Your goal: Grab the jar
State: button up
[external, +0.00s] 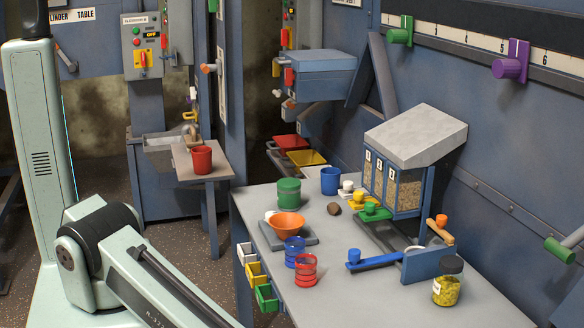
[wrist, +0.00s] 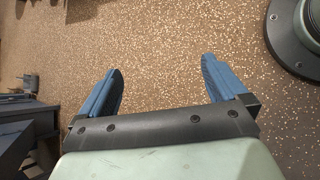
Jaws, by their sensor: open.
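The jar (external: 447,285) is clear with a dark lid and yellow-green contents. It stands upright at the right front of the grey table (external: 385,300) in the external view. My gripper (wrist: 160,82) shows in the wrist view with its two blue fingers wide apart and nothing between them. Speckled floor lies below it. The jar does not show in the wrist view, and my gripper is out of sight in the external view, where only my arm shows at the lower left.
A blue upright plate (external: 428,263) stands just left of the jar. Orange-handled (external: 440,230) and blue-handled (external: 375,261) levers are close by. A red ringed cup (external: 305,270), an orange bowl (external: 287,225) and a hopper (external: 398,185) occupy the table. The front middle is clear.

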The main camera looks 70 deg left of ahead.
jog(key=w+d+r+m+h, duration=0.1)
jog(key=w+d+r, duration=0.5)
jog(key=r, duration=0.3)
jog(key=w+a+r+m+t, duration=0.3)
jog(key=w+a+r, duration=0.15)
jog(key=w, duration=0.55)
jog(key=w+a+r+m+t, duration=0.35)
jog(key=w+r, duration=0.25)
jog(key=w, duration=0.4)
notch_tip(320, 180, up, 23)
jog(key=m+t+y, duration=0.4)
jog(key=m+y, duration=0.2)
jog(key=m, duration=0.4)
send_over(449, 273)
jog(key=w, duration=0.2)
jog(key=f+m+g, duration=0.1)
jog(key=f, duration=0.1)
jog(key=a+f+m+g, duration=0.1)
jog(key=f+m, duration=0.1)
jog(key=a+f+m+g, duration=0.1)
jog(key=f+m, duration=0.1)
jog(key=f, duration=0.1)
jog(key=shift+s+a, duration=0.15)
jog(key=shift+s, duration=0.1)
jog(key=shift+w+f, duration=0.2)
jog(key=shift+f, duration=3.15)
